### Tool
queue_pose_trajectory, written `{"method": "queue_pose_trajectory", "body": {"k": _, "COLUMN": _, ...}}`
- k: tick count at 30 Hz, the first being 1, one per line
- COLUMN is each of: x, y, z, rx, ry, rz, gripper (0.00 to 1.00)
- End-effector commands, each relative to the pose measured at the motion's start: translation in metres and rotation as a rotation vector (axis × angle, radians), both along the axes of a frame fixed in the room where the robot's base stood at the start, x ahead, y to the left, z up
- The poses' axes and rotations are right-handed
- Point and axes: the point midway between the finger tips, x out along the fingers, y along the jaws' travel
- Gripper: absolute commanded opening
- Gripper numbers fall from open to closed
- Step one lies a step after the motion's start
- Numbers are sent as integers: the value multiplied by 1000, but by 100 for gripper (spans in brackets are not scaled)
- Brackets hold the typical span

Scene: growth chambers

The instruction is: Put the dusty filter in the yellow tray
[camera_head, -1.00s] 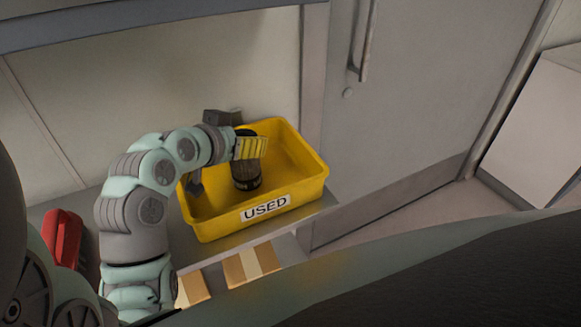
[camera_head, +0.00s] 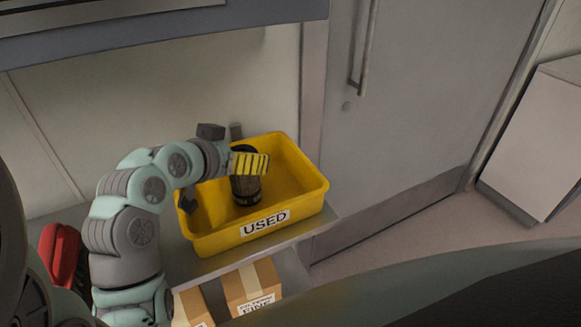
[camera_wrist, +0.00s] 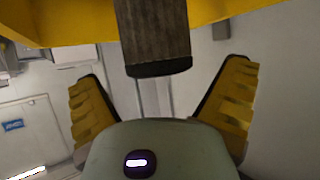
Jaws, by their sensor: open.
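The dusty filter, a dark grey-brown cylinder with black ends (camera_head: 246,189), stands inside the yellow tray (camera_head: 205,240), which is labelled USED. My gripper (camera_head: 228,184) is open at the tray, with one yellow ridged finger across the filter's upper part in the head view and the other finger to its left. In the wrist view, the filter (camera_wrist: 153,35) lies between the directions of the two spread fingers, with a gap on each side. The tray's yellow wall (camera_wrist: 70,22) shows behind it. The filter's far end is cut off there.
The tray sits on a grey shelf (camera_head: 318,222) against a pale wall. Cardboard boxes (camera_head: 250,285) stand below in front. A red object (camera_head: 60,255) lies at left beside my arm. A grey door with a handle (camera_head: 410,110) is at right.

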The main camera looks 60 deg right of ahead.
Motion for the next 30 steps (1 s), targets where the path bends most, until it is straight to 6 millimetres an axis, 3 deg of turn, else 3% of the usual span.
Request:
{"method": "queue_pose_trajectory", "body": {"k": 4, "x": -1, "y": 20, "z": 15, "rx": 7, "ry": 0, "rz": 8, "gripper": 97}}
{"method": "queue_pose_trajectory", "body": {"k": 21, "x": -8, "y": 81, "z": 46, "rx": 8, "ry": 1, "rz": 8, "gripper": 97}}
{"method": "queue_pose_trajectory", "body": {"k": 30, "x": -11, "y": 93, "z": 49, "rx": 4, "ry": -1, "rz": 4, "gripper": 97}}
